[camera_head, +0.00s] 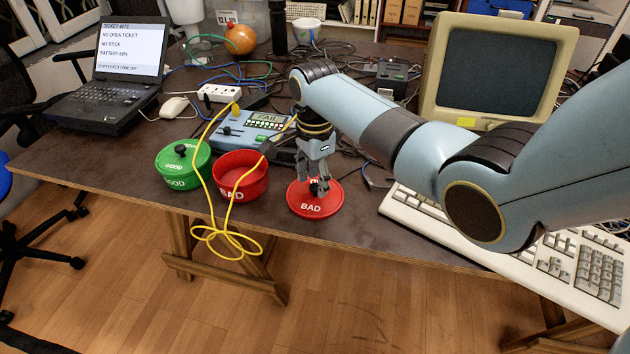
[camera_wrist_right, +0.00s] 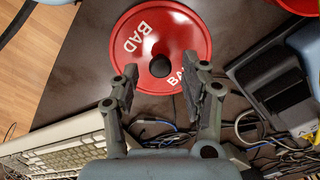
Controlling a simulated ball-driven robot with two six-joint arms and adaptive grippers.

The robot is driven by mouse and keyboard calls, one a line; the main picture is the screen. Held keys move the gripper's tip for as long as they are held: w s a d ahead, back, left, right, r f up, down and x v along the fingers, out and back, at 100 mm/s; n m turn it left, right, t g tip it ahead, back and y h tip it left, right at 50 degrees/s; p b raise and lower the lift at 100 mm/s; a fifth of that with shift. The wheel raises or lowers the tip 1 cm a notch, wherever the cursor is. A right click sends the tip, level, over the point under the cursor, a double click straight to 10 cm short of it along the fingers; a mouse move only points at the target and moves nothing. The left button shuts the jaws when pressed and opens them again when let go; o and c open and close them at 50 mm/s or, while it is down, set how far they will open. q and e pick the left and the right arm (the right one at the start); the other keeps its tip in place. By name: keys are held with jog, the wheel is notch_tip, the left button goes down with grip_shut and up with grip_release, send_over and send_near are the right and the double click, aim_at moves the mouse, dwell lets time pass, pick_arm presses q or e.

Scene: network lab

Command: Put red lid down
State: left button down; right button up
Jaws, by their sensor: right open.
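The red lid (camera_head: 308,209), marked BAD, lies flat on the dark table (camera_head: 120,165) near its front edge, right of the open red bin (camera_head: 241,188). In the right wrist view the red lid (camera_wrist_right: 150,28) shows its black knob (camera_wrist_right: 160,66) at the centre. My right gripper (camera_head: 319,186) is above the lid, with its fingers open on either side of the knob. In the right wrist view the right gripper (camera_wrist_right: 161,76) shows a gap between the fingers and the knob. My left gripper is not in view.
A green bin (camera_head: 176,184) with its green lid on stands left of the red bin. A yellow cable (camera_head: 203,160) runs across the red bin and hangs over the table edge. A tester (camera_head: 252,130) sits behind. The white keyboard (camera_head: 440,219) lies right of the lid.

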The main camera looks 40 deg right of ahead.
aim_at(315, 186)
notch_tip(315, 186, up, 11)
jog(key=p, duration=0.1)
jog(key=shift+f, duration=0.15)
dwell(0.4)
